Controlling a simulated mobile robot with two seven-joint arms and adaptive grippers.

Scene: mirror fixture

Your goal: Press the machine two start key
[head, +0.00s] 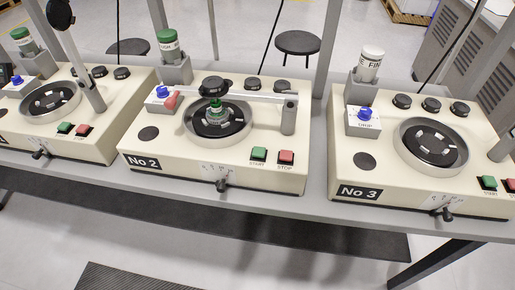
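Machine two (160,160), a cream box with a black "No 2" label, stands in the middle of the bench in the head view. Its green start key (259,153) is on the front right of the top, with "START" lettered below it. The red stop key (286,156) sits just to its right. A round black turntable (218,120) and an arm (250,97) reaching across above it lie behind and left of the keys. Nothing covers the start key. Neither of my grippers shows in the head view.
Machine one (110,125) stands to the left and machine three (390,185) to the right, each with its own green and red keys. A control knob (222,185) sticks out from machine two's front. The grey bench edge (250,204) in front is clear.

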